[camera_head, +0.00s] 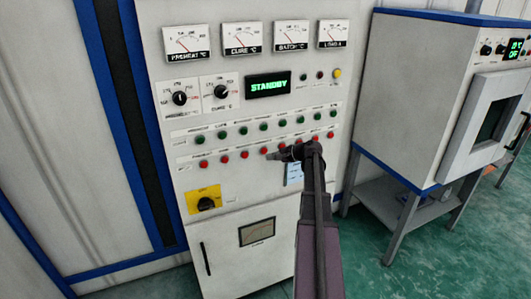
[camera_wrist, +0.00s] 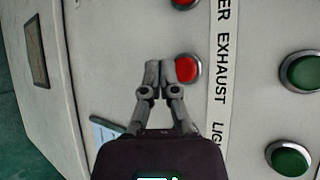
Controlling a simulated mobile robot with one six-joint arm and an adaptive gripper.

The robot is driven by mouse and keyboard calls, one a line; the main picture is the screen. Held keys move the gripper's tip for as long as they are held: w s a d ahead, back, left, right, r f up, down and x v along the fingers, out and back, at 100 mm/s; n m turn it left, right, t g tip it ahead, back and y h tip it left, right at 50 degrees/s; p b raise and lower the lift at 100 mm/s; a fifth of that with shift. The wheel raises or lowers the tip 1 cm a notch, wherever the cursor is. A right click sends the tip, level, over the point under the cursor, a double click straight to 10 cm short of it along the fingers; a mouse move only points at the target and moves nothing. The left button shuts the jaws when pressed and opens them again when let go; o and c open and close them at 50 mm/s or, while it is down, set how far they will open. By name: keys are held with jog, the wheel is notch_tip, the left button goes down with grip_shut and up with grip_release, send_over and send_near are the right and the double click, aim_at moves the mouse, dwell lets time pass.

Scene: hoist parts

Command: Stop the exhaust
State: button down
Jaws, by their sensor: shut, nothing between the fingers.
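In the wrist view a red push button (camera_wrist: 188,69) sits beside the label strip (camera_wrist: 222,60) that reads "EXHAUST". The panel appears turned on its side there. My gripper (camera_wrist: 158,66) is shut and empty, its fingertips together at the left edge of this red button. I cannot tell whether they touch it. In the head view my gripper (camera_head: 270,156) is in front of the lower, red button row, and my arm hides part of the panel below. Green buttons (camera_wrist: 301,71) form the row above the red ones.
The grey control cabinet (camera_head: 250,200) has dials, gauges and a display (camera_head: 268,86) reading "STANDBY". A yellow-plated rotary switch (camera_head: 204,200) sits lower left. Another red button (camera_wrist: 184,3) is close beside. An oven-like unit (camera_head: 430,90) stands at the right.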

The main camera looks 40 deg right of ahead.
jog(key=shift+s+a, duration=0.25)
jog(key=shift+s, duration=0.65)
jog(key=shift+s+a, duration=0.2)
jog(key=shift+s, duration=0.65)
dwell(0.4)
